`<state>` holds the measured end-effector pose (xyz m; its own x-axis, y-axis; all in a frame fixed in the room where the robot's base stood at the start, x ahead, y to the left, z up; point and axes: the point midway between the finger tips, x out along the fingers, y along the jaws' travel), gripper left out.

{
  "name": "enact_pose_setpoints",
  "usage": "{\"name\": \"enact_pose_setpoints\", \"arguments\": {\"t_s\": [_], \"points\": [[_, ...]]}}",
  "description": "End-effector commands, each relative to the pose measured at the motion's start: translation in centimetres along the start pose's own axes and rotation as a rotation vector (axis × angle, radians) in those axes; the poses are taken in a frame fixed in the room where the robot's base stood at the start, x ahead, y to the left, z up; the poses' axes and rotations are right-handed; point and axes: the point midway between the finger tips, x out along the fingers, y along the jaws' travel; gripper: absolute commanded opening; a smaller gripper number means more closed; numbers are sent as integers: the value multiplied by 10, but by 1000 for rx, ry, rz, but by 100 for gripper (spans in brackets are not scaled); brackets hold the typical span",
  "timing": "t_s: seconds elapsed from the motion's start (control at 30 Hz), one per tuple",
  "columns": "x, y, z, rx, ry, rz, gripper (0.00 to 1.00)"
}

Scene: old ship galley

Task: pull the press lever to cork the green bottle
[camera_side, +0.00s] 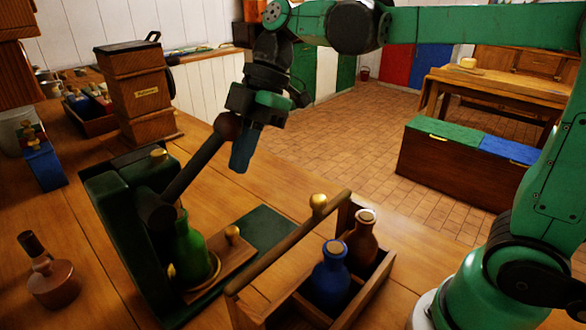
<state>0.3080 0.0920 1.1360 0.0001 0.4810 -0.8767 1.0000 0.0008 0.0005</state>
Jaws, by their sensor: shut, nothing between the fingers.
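The dark green press (105,215) stands on the wooden counter. Its dark lever (195,165) slants up to the right, ending in a brown knob (228,125). The green bottle (188,245) stands upright at the press, on its base. The lever's pivot partly hides the bottle's neck, and I cannot tell whether a cork is in it. My gripper (241,160) points down, right beside the lever's knob end, with its blue fingers shut and empty. I cannot tell whether the fingers touch the lever.
A wooden carrier (375,283) with a raised handle holds a blue bottle (331,275) and a brown bottle (362,240), right of the press. A brown flask (52,283) stands at left. A tall wooden box (137,92) stands behind.

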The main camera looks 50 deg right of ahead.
Motion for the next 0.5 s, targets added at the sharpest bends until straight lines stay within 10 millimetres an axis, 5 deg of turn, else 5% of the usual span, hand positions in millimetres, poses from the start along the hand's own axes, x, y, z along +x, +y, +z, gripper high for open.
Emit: {"name": "enact_pose_setpoints", "arguments": {"t_s": [0.5], "points": [[-4, 0, -6, 0, -2, 0, 0]]}}
